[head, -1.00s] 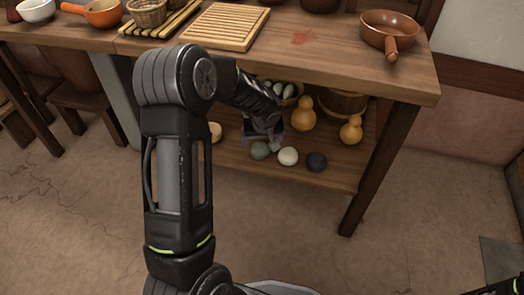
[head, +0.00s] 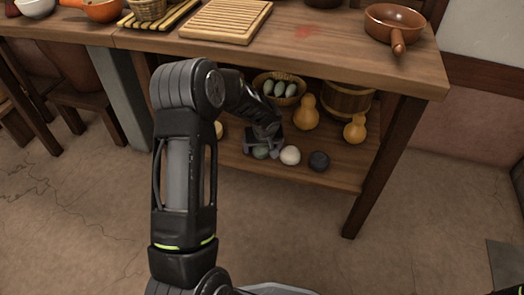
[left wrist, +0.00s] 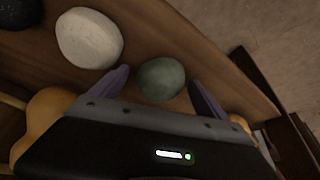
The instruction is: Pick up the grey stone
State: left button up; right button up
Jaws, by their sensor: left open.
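A grey-green stone (head: 261,154) lies on the lower shelf (head: 335,176), partly hidden by my left gripper (head: 263,147). In the left wrist view the stone (left wrist: 161,79) sits between the two open fingers of the gripper (left wrist: 160,77), with a gap on each side. The gripper is open and holds nothing. A white stone (head: 290,155) lies just right of the grey-green one; it also shows in the left wrist view (left wrist: 89,38). A dark, nearly black stone (head: 319,161) lies farther right.
Behind the stones are a basket of pale green oval things (head: 279,88), two gourds (head: 306,113) (head: 355,128) and a wooden tub (head: 347,100). The tabletop (head: 330,52) overhangs the shelf. A table leg (head: 385,165) stands at the right. The floor in front is clear.

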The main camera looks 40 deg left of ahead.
dwell(0.6)
pick_arm(q)
jog(key=shift+r, duration=0.1)
grip_shut()
dwell(0.6)
jog(key=shift+r+p, duration=0.55)
jog(key=shift+r, duration=0.25)
notch_tip(320, 180, up, 2)
jog(key=shift+r+p, duration=0.1)
jog(key=shift+p, duration=0.5)
jog(key=s+d+b, duration=0.3)
jog(key=s+d, duration=0.9)
jog(key=s, duration=0.1)
jog(key=shift+s+f, duration=0.15)
jog(key=shift+f, duration=0.05)
